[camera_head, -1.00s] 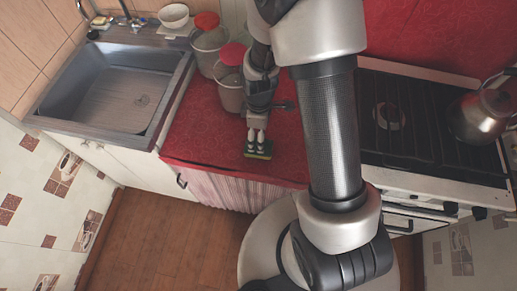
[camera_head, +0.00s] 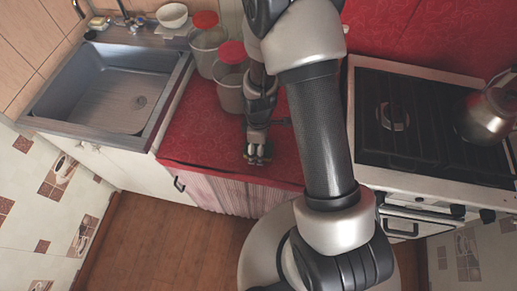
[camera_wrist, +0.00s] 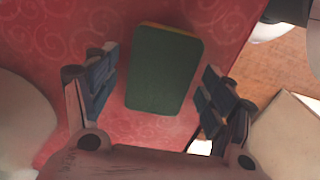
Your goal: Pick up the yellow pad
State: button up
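The yellow pad (camera_wrist: 163,70) lies flat on the red counter. In the wrist view its dark green face is up, and a thin strip of yellow shows along its far edge. In the head view only a small part of the pad (camera_head: 258,161) shows below my gripper (camera_head: 258,148), which hides the rest. In the wrist view my gripper (camera_wrist: 158,85) is open, with blue-grey finger pads to the left and right of the pad. A gap shows on the left side; the right finger is close to the pad's edge. Whether it touches is unclear.
The red counter (camera_head: 190,135) holds two canisters with red lids, one (camera_head: 230,88) just left of my gripper. A sink (camera_head: 105,85) lies to the left, and a stove (camera_head: 420,130) with a kettle (camera_head: 487,115) to the right. The counter's front edge is close to the pad.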

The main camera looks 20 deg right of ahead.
jog(key=c, duration=0.6)
jog(key=shift+r, duration=0.15)
notch_tip(320, 180, up, 20)
jog(key=p, duration=0.6)
jog(key=shift+p, duration=0.3)
